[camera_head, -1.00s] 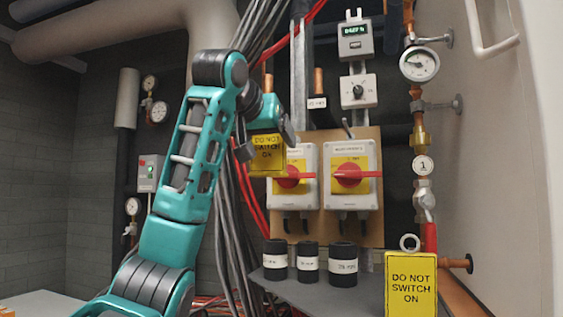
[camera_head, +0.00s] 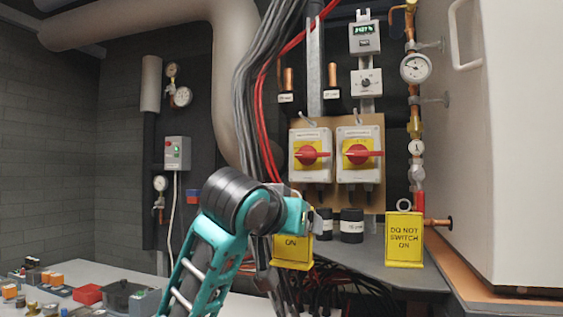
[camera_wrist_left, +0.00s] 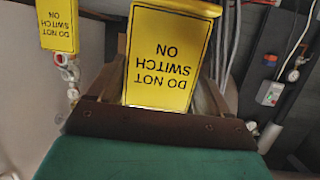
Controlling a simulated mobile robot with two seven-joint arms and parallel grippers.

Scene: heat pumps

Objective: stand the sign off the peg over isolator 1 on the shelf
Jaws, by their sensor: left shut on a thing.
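My left gripper (camera_head: 310,222) is shut on a yellow DO NOT SWITCH ON sign (camera_head: 292,252), held at the shelf's left front side. Most of its lettering is hidden by the gripper in the head view; the sign fills the middle of the left wrist view (camera_wrist_left: 168,55). I cannot tell whether its lower edge touches the grey shelf (camera_head: 375,265). A second such sign (camera_head: 404,241) stands upright on the shelf's right part. Two isolators with red handles, a left one (camera_head: 310,170) and a right one (camera_head: 358,170), hang behind, their pegs bare. My right gripper is not in view.
Black labelled cylinders (camera_head: 351,228) stand at the back of the shelf, partly hidden by my gripper. Clear shelf lies between them and the standing sign. A copper pipe stub (camera_head: 438,223) and a white casing (camera_head: 500,150) bound the right side.

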